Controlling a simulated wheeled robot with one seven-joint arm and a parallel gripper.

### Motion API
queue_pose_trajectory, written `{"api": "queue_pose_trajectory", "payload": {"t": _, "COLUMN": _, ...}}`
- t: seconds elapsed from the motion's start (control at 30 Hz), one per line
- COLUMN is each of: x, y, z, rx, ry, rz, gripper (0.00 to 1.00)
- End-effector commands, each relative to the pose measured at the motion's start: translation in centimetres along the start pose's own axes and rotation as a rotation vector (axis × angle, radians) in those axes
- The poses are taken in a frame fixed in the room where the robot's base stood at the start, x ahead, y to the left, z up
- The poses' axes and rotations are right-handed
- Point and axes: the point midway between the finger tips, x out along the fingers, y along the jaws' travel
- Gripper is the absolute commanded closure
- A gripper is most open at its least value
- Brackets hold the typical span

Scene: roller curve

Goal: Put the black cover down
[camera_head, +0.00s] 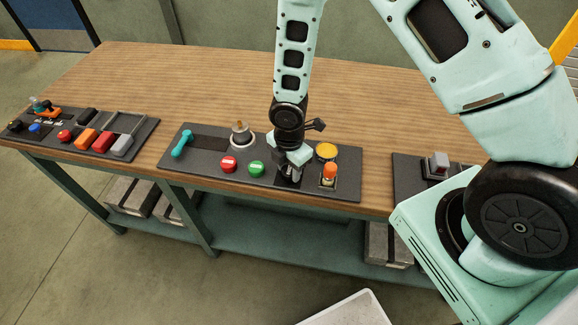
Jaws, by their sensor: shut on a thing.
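My gripper (290,172) points down at the middle control panel (205,185), between a green button and an orange switch. It is shut on a small dark piece (286,181), which looks like the black cover, low at the panel's surface. The fingers hide most of it, so I cannot tell its tilt or whether it touches the panel.
Close by are the green button (256,168), the orange switch (330,174) and a yellow button (326,151). A red button (228,164), a round knob (241,135) and a teal handle (182,144) are left. The wooden table (190,85) is clear behind.

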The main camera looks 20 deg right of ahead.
Motion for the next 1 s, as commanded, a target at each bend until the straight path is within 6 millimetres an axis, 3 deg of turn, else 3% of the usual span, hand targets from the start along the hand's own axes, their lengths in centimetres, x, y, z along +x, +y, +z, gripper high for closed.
{"api": "queue_pose_trajectory", "payload": {"t": 0.27, "x": 0.4, "y": 0.0, "z": 0.0, "rx": 0.0, "ry": 0.0, "rz": 0.0, "gripper": 0.89}}
{"api": "queue_pose_trajectory", "payload": {"t": 0.3, "x": 0.4, "y": 0.0, "z": 0.0, "rx": 0.0, "ry": 0.0, "rz": 0.0, "gripper": 0.59}}
{"api": "queue_pose_trajectory", "payload": {"t": 0.37, "x": 0.3, "y": 0.0, "z": 0.0, "rx": 0.0, "ry": 0.0, "rz": 0.0, "gripper": 0.43}}
{"api": "queue_pose_trajectory", "payload": {"t": 0.4, "x": 0.3, "y": 0.0, "z": 0.0, "rx": 0.0, "ry": 0.0, "rz": 0.0, "gripper": 0.4}}
{"api": "queue_pose_trajectory", "payload": {"t": 0.77, "x": -0.3, "y": 0.0, "z": 0.0, "rx": 0.0, "ry": 0.0, "rz": 0.001, "gripper": 0.4}}
{"api": "queue_pose_trajectory", "payload": {"t": 1.0, "x": -3.9, "y": 0.1, "z": 0.1, "rx": 0.003, "ry": 0.002, "rz": 0.006, "gripper": 0.4}}
